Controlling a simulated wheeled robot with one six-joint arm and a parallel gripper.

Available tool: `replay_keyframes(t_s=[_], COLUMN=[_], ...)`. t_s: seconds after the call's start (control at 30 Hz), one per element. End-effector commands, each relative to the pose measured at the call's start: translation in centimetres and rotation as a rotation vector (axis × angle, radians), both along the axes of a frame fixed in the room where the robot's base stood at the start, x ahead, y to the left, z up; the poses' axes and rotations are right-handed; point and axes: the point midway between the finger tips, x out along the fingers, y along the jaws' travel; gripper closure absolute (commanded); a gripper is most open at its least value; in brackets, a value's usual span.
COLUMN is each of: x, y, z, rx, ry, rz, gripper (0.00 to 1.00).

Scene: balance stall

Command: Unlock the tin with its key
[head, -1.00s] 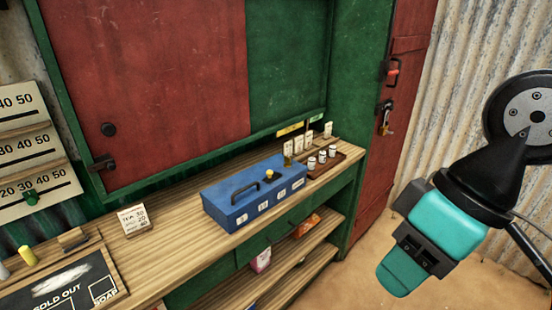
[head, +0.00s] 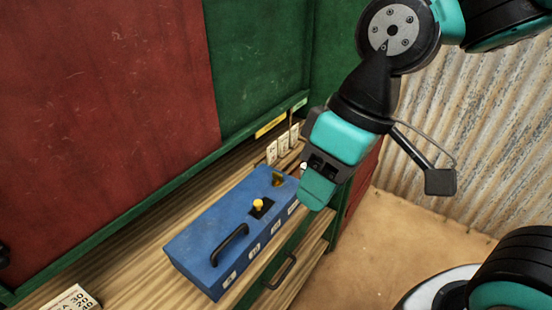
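The blue tin (head: 205,240) sits on the wooden counter with a black handle (head: 230,244) on its lid. A yellow knob (head: 258,204) stands up from a dark plate on the lid; it may be the key's head, but I cannot tell. A small brass piece (head: 278,179) is at the lid's far end. My gripper (head: 318,190) hangs over or beside the tin's right end, apart from the yellow knob. I see no object in it, and its finger gap is not clear from this angle.
Small upright cards (head: 284,145) stand behind the tin, partly hidden by my gripper. A price card (head: 72,300) lies at the lower left on the counter (head: 125,278). A dark drawer handle (head: 280,272) is below the counter edge. Sandy ground (head: 400,235) to the right is open.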

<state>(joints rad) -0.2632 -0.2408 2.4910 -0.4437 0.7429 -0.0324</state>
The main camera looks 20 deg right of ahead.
Motion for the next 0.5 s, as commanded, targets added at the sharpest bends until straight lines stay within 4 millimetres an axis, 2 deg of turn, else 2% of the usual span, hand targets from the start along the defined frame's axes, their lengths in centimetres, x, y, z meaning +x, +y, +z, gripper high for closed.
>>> replay_keyframes(t_s=[0.17, 0.2, 0.3, 0.4, 0.5], x=[9.7, 12.2, 18.0, 22.7, 25.8], y=[-0.6, -1.0, -2.1, -3.2, -3.9], z=[0.5, 0.3, -1.0, -2.8, -4.5], rx=[-0.104, -0.132, -0.2, -0.256, -0.298], ry=[-0.009, -0.011, -0.009, -0.005, 0.002], rz=[0.002, 0.001, -0.003, -0.002, 0.0], gripper=[0.64, 0.64, 0.64, 0.64, 0.64])
